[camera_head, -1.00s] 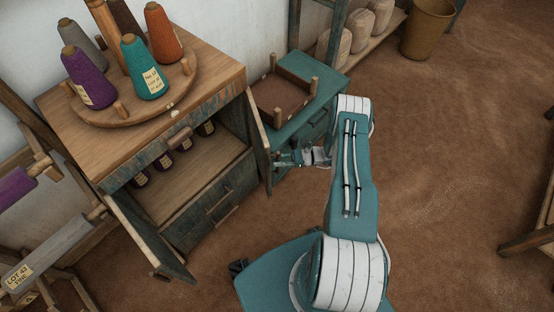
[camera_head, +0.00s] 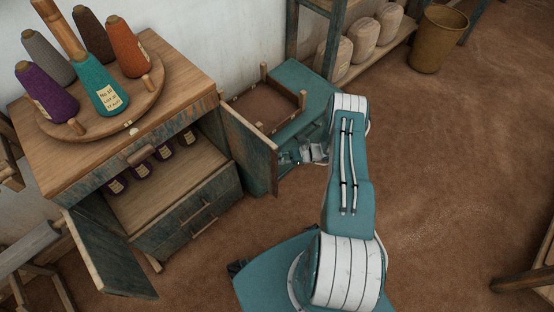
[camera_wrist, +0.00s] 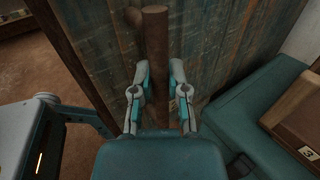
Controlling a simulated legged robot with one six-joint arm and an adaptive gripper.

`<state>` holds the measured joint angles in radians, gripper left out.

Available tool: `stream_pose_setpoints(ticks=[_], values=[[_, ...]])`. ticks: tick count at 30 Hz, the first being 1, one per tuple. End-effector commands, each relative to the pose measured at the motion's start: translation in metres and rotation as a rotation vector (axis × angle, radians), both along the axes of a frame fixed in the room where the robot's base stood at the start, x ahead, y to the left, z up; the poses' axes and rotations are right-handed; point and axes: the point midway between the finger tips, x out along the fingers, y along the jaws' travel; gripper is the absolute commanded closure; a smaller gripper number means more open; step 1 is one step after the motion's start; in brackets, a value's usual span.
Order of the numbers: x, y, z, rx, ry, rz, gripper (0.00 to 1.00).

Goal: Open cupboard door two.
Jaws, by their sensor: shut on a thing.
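The cupboard (camera_head: 180,85) stands at the left in the head view. The left door (camera_head: 108,258) also stands open. My gripper (camera_head: 292,157) is at the outer side of the right door, partly hidden by my arm and the door. In the wrist view, my gripper (camera_wrist: 160,88) has its two fingers closed around a brown upright bar handle (camera_wrist: 155,48) on the door's planks (camera_wrist: 225,40). No door number is readable.
A round wooden board (camera_head: 120,118) with several yarn cones tops the cupboard. Purple cones (camera_head: 140,169) stand inside. A teal bench (camera_head: 305,85) with a brown tray (camera_head: 265,105) is close behind the right door. The floor (camera_head: 440,170) at right is mostly clear.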

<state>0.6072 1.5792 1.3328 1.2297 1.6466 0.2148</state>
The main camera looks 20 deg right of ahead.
Motion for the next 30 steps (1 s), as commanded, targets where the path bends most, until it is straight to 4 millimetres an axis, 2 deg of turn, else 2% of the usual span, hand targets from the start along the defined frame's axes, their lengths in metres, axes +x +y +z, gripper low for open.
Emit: stream_pose_setpoints(ticks=[11, 12, 14, 26, 30], values=[[0.001, 0.001, 0.0, 0.0, -0.001, 0.0, 1.0], [0.001, 0.0, 0.0, 0.0, -0.001, 0.0, 0.71], [0.001, 0.0, 0.0, 0.0, -0.001, 0.0, 0.45], [-0.001, -0.002, 0.0, 0.002, -0.001, 0.0, 0.45], [-0.004, -0.017, -0.001, 0.002, -0.001, -0.004, 0.45]])
